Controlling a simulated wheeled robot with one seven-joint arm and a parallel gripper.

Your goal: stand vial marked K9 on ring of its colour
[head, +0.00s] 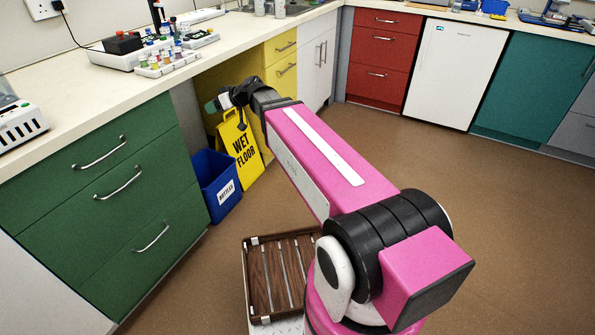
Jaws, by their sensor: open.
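Several small vials with coloured caps stand in a pale rack (168,68) on the left counter. They are too small for any marking to be read, so I cannot tell which is K9. No coloured ring can be made out. My gripper (218,102) is at the end of my outstretched pink arm, in front of the counter's edge, below and to the right of the rack in the picture. It is open. A small greenish part shows at its tip; I cannot tell what it is. The gripper appears apart from the vials.
The counter (70,98) has free room left of the rack. A device with a black block (122,43) stands behind the rack. A yellow wet-floor sign (240,148) and a blue bin (216,184) stand below my gripper. Green drawers (110,195) front the counter.

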